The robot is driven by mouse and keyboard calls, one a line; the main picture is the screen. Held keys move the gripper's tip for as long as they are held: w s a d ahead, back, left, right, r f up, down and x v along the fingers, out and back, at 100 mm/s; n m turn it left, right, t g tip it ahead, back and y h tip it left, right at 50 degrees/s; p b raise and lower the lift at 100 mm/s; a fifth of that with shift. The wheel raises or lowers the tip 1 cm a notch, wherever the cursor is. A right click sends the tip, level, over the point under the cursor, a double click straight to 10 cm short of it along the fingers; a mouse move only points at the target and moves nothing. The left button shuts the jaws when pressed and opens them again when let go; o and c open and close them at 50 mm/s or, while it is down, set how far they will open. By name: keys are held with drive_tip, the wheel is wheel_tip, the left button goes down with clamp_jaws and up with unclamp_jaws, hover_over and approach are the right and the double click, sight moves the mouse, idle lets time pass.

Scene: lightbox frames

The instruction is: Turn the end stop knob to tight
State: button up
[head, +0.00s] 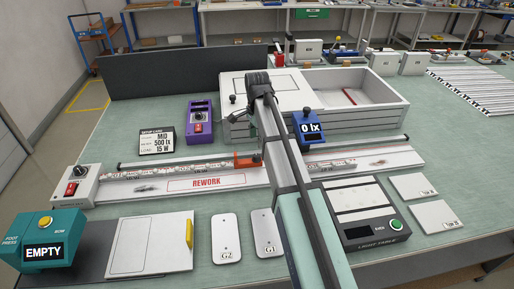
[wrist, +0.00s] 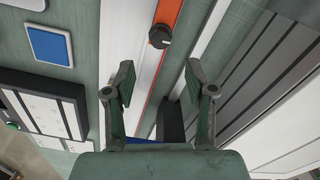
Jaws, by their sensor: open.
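The end stop is an orange block (head: 247,161) on the long white rail in the head view, just left of my arm. In the wrist view its orange strip (wrist: 171,14) is at the top, with a round dark knob (wrist: 160,36) on it. I cannot read any tight mark or tell the knob's setting. My gripper (wrist: 159,80) is open and empty in the wrist view. Its two fingers are apart, and the knob appears beyond the fingertips, roughly centred between them and not touched. In the head view, my arm hides the gripper's fingers.
A grey tray box (head: 355,118) stands behind the rail. A blue lux meter (head: 310,128) is right of my arm, and a purple box (head: 200,122) stands behind the rail. A light table (head: 380,232) and white plates G2 (head: 226,237) and G1 (head: 265,234) lie in front.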

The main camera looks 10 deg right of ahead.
sight(257, 155)
wheel_tip(257, 155, up, 3)
drive_tip(key=shift+r, duration=0.2)
drive_tip(key=shift+f, duration=0.15)
wheel_tip(257, 155, down, 12)
drive_tip(key=shift+r, duration=0.15)
idle(0.6)
idle(0.4)
